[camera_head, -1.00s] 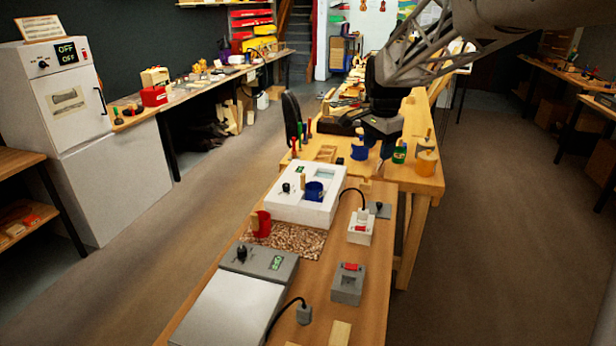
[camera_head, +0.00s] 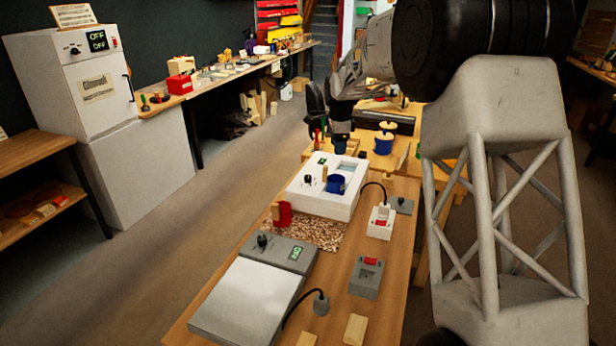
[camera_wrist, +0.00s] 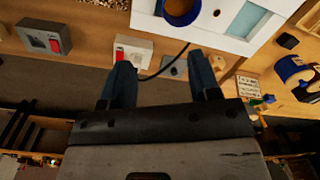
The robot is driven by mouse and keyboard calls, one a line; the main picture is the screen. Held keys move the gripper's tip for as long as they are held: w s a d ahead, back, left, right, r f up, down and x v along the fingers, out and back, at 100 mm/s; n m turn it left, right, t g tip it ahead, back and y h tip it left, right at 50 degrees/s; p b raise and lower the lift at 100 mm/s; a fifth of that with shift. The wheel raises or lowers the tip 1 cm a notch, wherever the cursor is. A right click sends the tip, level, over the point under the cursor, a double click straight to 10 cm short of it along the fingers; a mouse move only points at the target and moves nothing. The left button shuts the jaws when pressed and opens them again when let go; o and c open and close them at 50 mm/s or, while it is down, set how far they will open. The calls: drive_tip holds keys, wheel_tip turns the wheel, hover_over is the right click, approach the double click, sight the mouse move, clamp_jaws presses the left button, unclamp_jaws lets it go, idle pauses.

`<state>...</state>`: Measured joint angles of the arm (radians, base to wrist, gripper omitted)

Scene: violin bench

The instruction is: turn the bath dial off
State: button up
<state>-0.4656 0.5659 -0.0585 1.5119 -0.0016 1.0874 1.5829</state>
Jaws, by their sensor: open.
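The bath is a white box (camera_head: 322,203) on the near bench, with a black dial (camera_head: 308,180) on its left part and a small green display. A blue pot (camera_head: 336,184) sits in its top. My gripper (camera_head: 340,148) is beyond the bath's far end in the head view, apart from the dial. In the wrist view my gripper (camera_wrist: 162,82) shows two blue fingers spread apart with nothing between them. The bath (camera_wrist: 215,38) and blue pot (camera_wrist: 180,12) are cut by the top edge there. I cannot make out the dial in that view.
A grey hotplate (camera_head: 245,300) with its own black dial (camera_head: 262,241) stands nearer. A red pot (camera_head: 283,214) is on a speckled mat (camera_head: 318,235).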

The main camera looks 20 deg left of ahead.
drive_tip(key=m, duration=0.2)
hover_over(308, 176)
wheel_tip(308, 176, down, 9)
drive_tip(key=shift+f, duration=0.2)
drive_tip(key=shift+f, duration=3.9)
drive_tip(key=c, duration=0.9)
